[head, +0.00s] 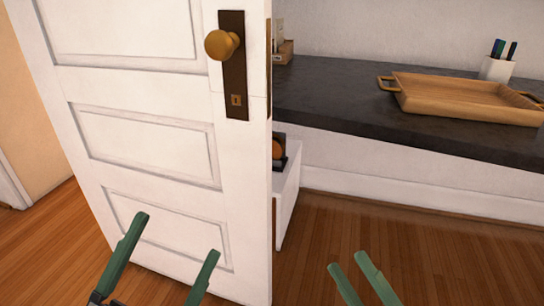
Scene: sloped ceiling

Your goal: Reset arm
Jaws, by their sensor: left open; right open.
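My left gripper (178,232) shows at the bottom left in the head view. Its two green fingers are spread apart and hold nothing. They appear in front of the lower part of a white panelled door (150,100). My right gripper (350,260) shows at the bottom, right of the middle, with two green fingers apart and nothing between them. It appears in front of the wooden floor (450,250). The bases of both grippers and my arms are mostly cut off by the lower edge.
The door stands in front of me with a brass knob (222,44) on a dark plate. Right of it, a dark counter (340,95) bears a wooden tray (465,98) and a white pen cup (497,69). A small white cabinet (287,205) stands behind the door's edge. Floor is clear at right.

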